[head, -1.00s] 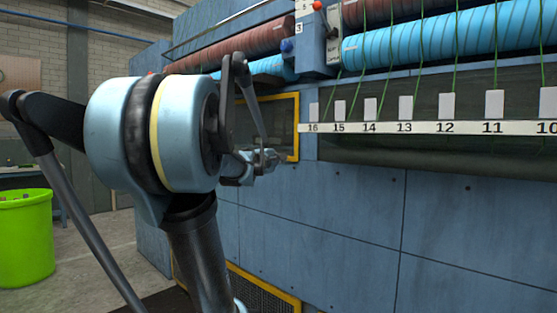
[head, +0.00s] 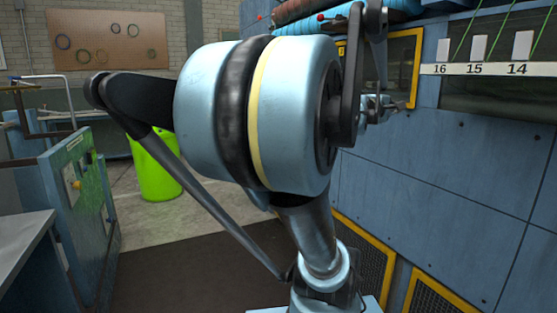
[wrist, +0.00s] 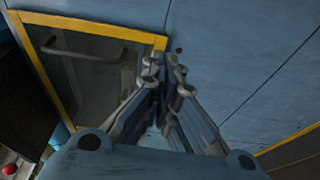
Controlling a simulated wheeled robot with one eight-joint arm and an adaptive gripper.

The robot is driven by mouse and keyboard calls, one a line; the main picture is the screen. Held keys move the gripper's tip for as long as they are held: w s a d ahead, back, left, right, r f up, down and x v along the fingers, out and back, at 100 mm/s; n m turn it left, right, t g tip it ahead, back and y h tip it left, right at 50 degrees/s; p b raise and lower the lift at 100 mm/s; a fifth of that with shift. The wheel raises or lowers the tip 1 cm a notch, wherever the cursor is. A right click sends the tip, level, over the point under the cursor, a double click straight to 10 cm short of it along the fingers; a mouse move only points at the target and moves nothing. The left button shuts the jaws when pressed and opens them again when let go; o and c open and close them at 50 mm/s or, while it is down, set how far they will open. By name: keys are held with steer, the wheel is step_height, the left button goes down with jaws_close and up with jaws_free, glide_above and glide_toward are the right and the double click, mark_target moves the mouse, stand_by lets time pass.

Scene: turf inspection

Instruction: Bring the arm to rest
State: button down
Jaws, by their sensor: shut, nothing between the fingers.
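My gripper (wrist: 165,75) shows in the wrist view with its two fingers close together and nothing held. It points at the blue machine panel, near a yellow-framed dark window (wrist: 85,70) with a grey handle. In the head view my gripper (head: 402,105) is small, beyond my arm, in front of the same yellow-framed window (head: 412,50). My arm is folded, with a large pale-blue joint filling the middle of the head view and hiding part of the machine.
The blue machine (head: 450,180) stands close on the right, with numbered white tags (head: 478,47) and a yellow-framed grille (head: 362,245) low down. A lime-green bin (head: 157,178) stands behind on the left. A blue-green framed stand (head: 78,205) is at the left. Dark floor lies between.

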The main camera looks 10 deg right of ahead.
steer(key=s+a+f+m+g+y, duration=0.3)
steer(key=a+f, duration=0.4)
steer(key=f, duration=0.6)
steer(key=s+a+f+m+g+y, duration=0.1)
steer(key=s+a+f+m+y, duration=0.25)
steer(key=a+f, duration=0.6)
steer(key=s+a+f+g+y, duration=0.1)
steer(key=s+a+f+y, duration=0.3)
steer(key=a+f, duration=0.4)
steer(key=s+a+f+g+y, duration=0.2)
steer(key=s+a+f+y, duration=0.2)
steer(key=a+f, duration=0.4)
steer(key=shift+s+f, duration=0.7)
steer(key=shift+s, duration=0.2)
steer(key=shift+y, duration=0.25)
